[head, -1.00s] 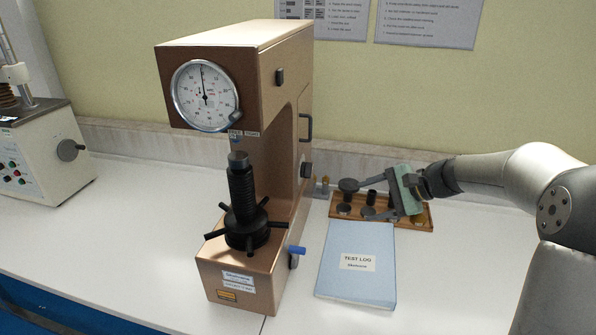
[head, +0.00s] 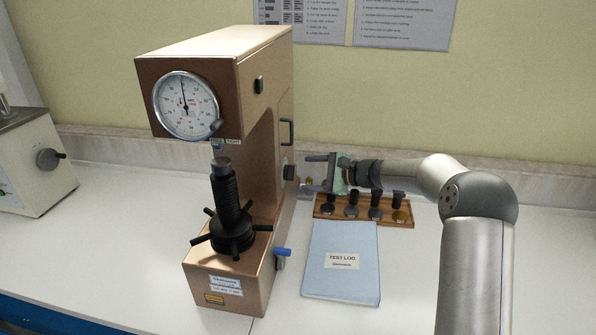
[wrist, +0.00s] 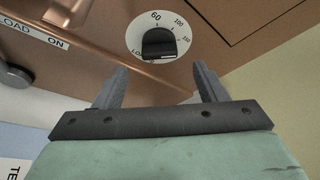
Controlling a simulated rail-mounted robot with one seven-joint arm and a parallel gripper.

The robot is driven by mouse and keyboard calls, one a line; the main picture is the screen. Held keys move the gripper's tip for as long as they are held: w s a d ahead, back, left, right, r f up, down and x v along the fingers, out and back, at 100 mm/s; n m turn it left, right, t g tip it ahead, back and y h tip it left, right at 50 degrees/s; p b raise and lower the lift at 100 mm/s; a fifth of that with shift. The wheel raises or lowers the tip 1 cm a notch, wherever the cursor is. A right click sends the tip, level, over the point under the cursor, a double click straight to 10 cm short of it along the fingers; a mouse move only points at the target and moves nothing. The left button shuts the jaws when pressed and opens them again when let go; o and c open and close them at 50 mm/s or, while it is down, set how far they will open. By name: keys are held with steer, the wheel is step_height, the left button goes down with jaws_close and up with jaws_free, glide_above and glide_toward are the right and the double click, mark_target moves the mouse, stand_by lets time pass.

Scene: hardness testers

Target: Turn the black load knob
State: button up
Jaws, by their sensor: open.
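The black load knob (wrist: 158,44) sits on a white round dial (wrist: 148,22) marked 60, 100 and 150, on the copper-brown side of the hardness tester. In the head view the knob (head: 289,172) shows on the tester's right side, below a black handle. My gripper (wrist: 160,70) is open and empty, facing the dial, one finger on each side of the knob in the picture. The fingertips appear short of the knob, with no contact visible. In the head view my gripper (head: 306,172) reaches in from the right, beside the tester (head: 262,130).
A wooden tray (head: 364,219) with several small dark pieces lies below my arm. A blue test log (head: 341,275) lies in front of it. A blue-tipped lever (head: 282,252) sticks out low on the tester's side. Another machine (head: 30,165) stands at far left.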

mark_target(290, 173)
steer(key=x, duration=0.5)
steer(key=shift+p, duration=0.35)
steer(key=c, duration=1)
steer(key=shift+f+b, duration=0.15)
steer(key=shift+b, duration=0.15)
